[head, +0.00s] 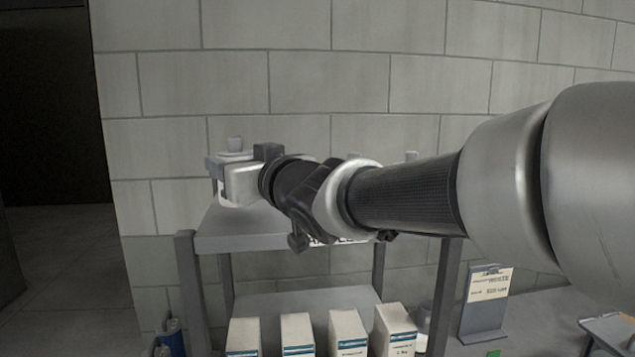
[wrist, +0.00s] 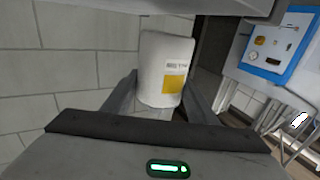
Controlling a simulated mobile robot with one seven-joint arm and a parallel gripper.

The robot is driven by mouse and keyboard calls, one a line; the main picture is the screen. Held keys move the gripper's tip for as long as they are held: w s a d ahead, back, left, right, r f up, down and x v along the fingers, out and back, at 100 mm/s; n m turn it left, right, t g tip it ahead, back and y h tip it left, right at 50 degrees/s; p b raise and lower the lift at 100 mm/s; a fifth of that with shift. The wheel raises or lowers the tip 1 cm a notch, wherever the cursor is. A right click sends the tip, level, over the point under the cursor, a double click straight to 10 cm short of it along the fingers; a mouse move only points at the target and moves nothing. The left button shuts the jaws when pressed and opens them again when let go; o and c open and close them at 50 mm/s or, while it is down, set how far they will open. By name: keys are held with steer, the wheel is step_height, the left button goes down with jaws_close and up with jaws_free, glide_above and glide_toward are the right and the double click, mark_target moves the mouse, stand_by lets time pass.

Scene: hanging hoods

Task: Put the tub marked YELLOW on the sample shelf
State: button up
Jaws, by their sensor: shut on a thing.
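A white tub (wrist: 164,62) with a yellow label patch sits between the two fingers of my gripper (wrist: 161,88) in the wrist view. The printing above the patch is too small to read. My gripper is shut on the tub. In the head view my gripper (head: 228,170) is at the left end of the arm, over the left part of a grey shelf unit (head: 228,238). A sign on its front edge is mostly hidden behind my arm, so I cannot read it. I cannot tell whether the tub touches the top.
Several white boxes (head: 297,335) with blue bands stand on the lower level. A grey stand with a printed card (head: 490,284) is at the right. Blue bottles (head: 172,336) are at the lower left. A block wall (head: 330,80) is close behind the unit.

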steer(key=shift+f, duration=1.5)
steer(key=shift+f+b, duration=0.2)
steer(key=shift+b, duration=0.2)
steer(key=o, duration=0.8)
steer(key=shift+o, duration=0.2)
steer(key=shift+r, duration=0.15)
steer(key=shift+s+d, duration=0.1)
steer(key=v, duration=1.1)
steer(key=shift+s+d, duration=0.25)
